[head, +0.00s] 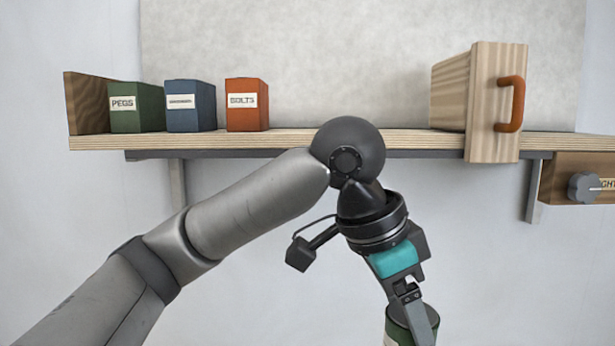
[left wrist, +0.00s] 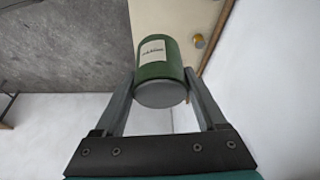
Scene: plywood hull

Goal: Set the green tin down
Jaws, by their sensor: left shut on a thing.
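The green tin (head: 428,325) is at the bottom edge of the head view, partly cut off by the frame. My left gripper (head: 409,303) is shut on it. In the left wrist view the green tin (left wrist: 160,62) sits between the two fingers of the left gripper (left wrist: 163,80), with a white label and a grey end facing the camera. The label is too small to read. I cannot tell whether the tin touches any surface below. My right gripper is in neither view.
A plywood shelf (head: 290,141) holds green (head: 150,107), blue (head: 190,105) and red (head: 247,104) boxes. A wooden piece with an orange handle (head: 510,103) stands at right. The left wrist view shows a beige surface (left wrist: 165,17) with a small orange thing (left wrist: 198,41).

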